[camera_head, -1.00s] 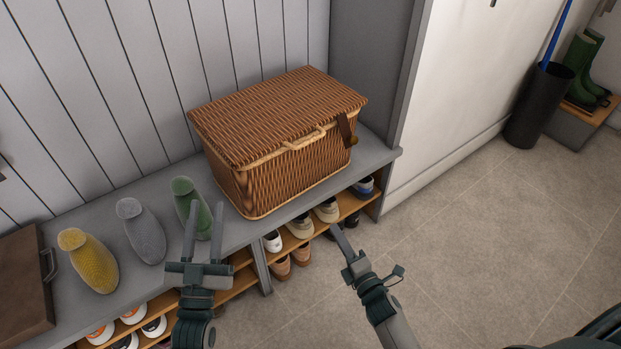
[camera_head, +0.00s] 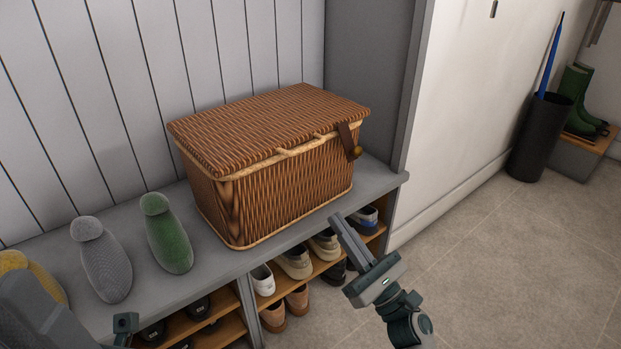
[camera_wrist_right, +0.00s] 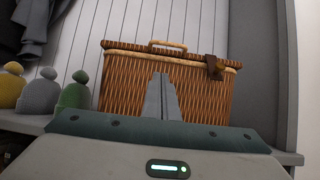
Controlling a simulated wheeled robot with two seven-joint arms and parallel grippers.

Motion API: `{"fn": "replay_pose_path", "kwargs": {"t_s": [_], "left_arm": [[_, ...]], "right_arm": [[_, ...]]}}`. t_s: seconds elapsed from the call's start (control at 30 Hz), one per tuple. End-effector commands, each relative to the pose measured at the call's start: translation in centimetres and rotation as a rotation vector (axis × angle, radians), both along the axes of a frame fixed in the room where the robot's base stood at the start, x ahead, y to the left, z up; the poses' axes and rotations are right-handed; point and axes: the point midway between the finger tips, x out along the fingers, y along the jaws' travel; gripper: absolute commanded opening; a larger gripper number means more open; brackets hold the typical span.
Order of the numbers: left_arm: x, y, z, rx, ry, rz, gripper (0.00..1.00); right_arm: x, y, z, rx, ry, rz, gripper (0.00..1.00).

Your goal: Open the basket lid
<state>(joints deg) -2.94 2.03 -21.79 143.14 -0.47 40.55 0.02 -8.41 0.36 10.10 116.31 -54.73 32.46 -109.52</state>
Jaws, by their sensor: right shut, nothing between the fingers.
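The brown wicker basket (camera_head: 285,195) stands on the grey bench with its lid (camera_head: 270,122) closed. A pale handle (camera_head: 300,147) is at the lid's front edge. A dark leather strap (camera_head: 347,138) hangs over the front right, with a brass-coloured piece at its end. My right gripper (camera_head: 336,217) is shut and empty, in front of the bench, below and apart from the strap. In the right wrist view its closed fingers (camera_wrist_right: 160,78) point towards the basket front (camera_wrist_right: 125,88), with the strap (camera_wrist_right: 214,67) to their right. Part of my left arm shows at lower left; its fingers are not visible.
Shoes fill the shelves below. A white panel is at right, with a dark bin (camera_head: 540,138) beyond.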

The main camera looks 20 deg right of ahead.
Motion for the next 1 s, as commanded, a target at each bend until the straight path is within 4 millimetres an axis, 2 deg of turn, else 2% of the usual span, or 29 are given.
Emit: {"fn": "replay_pose_path", "kwargs": {"t_s": [0.47, 0.67, 1.0], "left_arm": [[0.1, 0.0, 0.0, 0.001, 0.004, 0.000, 0.31], [0.1, 0.0, 0.1, 0.001, 0.004, 0.001, 0.31], [0.2, 0.0, 0.1, 0.004, 0.007, 0.004, 0.31]], "right_arm": [[0.7, 0.3, 0.5, 0.003, 0.001, 0.002, 0.00], [2.5, 1.0, 1.8, 0.002, 0.001, 0.002, 0.00], [7.1, 2.9, 5.0, 0.001, 0.000, 0.002, 0.00]]}}
